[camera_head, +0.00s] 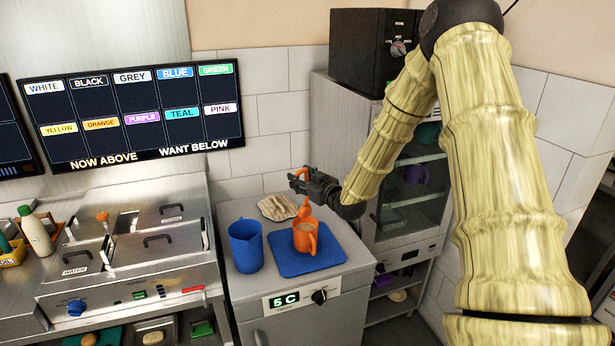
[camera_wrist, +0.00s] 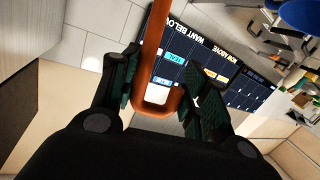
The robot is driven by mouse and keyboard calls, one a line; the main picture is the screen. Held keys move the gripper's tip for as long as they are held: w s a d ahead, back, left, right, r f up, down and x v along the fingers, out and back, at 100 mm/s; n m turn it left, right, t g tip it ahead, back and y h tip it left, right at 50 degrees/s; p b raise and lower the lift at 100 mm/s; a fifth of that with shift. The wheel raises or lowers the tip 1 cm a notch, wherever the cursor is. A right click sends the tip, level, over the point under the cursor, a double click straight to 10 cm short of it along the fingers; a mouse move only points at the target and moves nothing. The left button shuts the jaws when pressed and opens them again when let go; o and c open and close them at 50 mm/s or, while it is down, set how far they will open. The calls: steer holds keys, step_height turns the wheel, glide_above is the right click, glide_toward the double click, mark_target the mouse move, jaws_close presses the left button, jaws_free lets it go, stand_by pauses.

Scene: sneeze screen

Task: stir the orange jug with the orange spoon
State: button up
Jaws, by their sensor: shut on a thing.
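The orange jug (camera_head: 306,240) stands upright on a blue mat (camera_head: 283,263) on the grey counter, its handle toward the front right. My gripper (camera_head: 303,182) is above the jug, shut on the orange spoon (camera_head: 304,211). The spoon hangs down from the gripper toward the jug's mouth. I cannot tell whether its lower end is inside the jug or just above or behind the rim. In the wrist view an orange looped end of the spoon (camera_wrist: 153,97) sits between the dark fingers. The jug does not show in the wrist view.
A blue jug (camera_head: 246,246) stands close to the left of the orange jug. A crumpled beige cloth or similar flat thing (camera_head: 278,207) lies behind. A glass-door cabinet (camera_head: 412,190) rises at the right. A fryer-like unit with lids (camera_head: 130,250) stands left.

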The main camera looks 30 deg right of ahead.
step_height(320, 180, down, 9)
steer(key=b, duration=0.5)
steer(key=shift+d+b, duration=0.3)
steer(key=shift+b, duration=0.05)
steer(key=shift+w+a, duration=0.1)
steer(key=shift+f, duration=0.15)
stand_by(0.6)
